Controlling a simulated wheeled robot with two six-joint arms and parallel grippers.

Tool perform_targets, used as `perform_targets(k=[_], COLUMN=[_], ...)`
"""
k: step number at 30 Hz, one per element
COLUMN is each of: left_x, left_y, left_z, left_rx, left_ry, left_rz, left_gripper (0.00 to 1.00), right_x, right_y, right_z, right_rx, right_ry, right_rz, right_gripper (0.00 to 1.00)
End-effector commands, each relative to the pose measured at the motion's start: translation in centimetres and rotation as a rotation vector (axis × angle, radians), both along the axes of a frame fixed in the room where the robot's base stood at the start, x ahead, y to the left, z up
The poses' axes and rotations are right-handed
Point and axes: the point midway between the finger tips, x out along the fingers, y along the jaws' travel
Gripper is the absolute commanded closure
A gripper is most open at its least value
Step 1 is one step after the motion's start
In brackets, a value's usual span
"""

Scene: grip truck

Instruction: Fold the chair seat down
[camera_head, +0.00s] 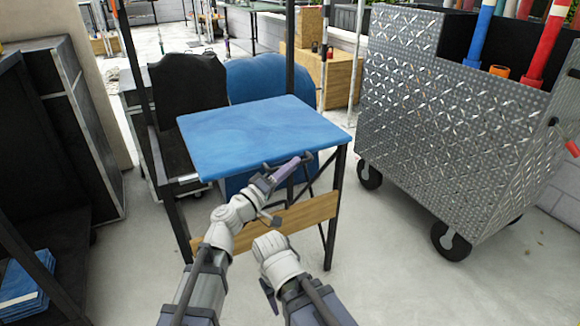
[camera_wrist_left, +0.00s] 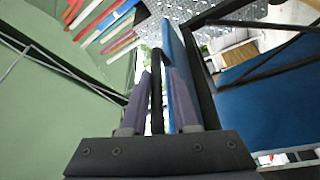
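The chair has a flat blue seat (camera_head: 262,135) on a dark metal frame with a wooden board (camera_head: 285,217) low at the front. The seat lies about level in the head view. My left gripper (camera_head: 300,160) is at the seat's front right edge. In the left wrist view its two purple fingers (camera_wrist_left: 160,95) stand apart on either side of a dark bar (camera_wrist_left: 156,80) and the thin blue seat edge (camera_wrist_left: 175,75). A light gap shows beside the left finger. My right arm's white joint shows at bottom centre, but its fingers do not show.
A silver diamond-plate cart (camera_head: 450,110) on casters stands to the right, holding coloured poles. Black cases (camera_head: 70,120) and a dark shelf with blue folded items (camera_head: 25,285) are on the left. Blue and black covered objects stand behind the chair. Concrete floor is clear at front right.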

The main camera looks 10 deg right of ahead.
Motion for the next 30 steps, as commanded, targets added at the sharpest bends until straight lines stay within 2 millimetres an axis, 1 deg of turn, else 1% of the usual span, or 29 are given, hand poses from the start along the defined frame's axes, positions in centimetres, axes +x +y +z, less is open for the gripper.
perform_targets(k=[2,13,16,24,27,30], left_x=[-0.1,-0.2,-1.0,-3.8,-4.4,-4.8], left_y=[0.0,0.3,1.2,4.5,5.4,5.9], left_z=[-0.2,-0.1,-0.4,-1.2,-1.4,-1.4], left_rx=[0.002,-0.001,-0.001,0.0,-0.001,-0.001], left_ry=[-0.001,-0.001,0.0,-0.001,0.0,-0.001], left_rz=[0.0,0.0,0.002,0.001,0.002,0.0], left_gripper=[0.7,0.7,0.7,0.7,0.7,0.7], right_x=[0.0,0.0,0.0,0.0,0.0,0.0], right_y=[0.0,0.0,0.0,0.0,0.0,0.1], right_z=[-0.2,-0.1,-0.4,-1.2,-1.4,-1.4], right_rx=[0.0,0.0,0.0,0.001,0.002,0.002], right_ry=[0.0,0.0,0.0,0.0,0.0,0.0], right_rz=[0.0,0.0,0.0,0.002,0.003,0.003], right_gripper=[0.5,0.5,0.5,0.5,0.5,0.5])
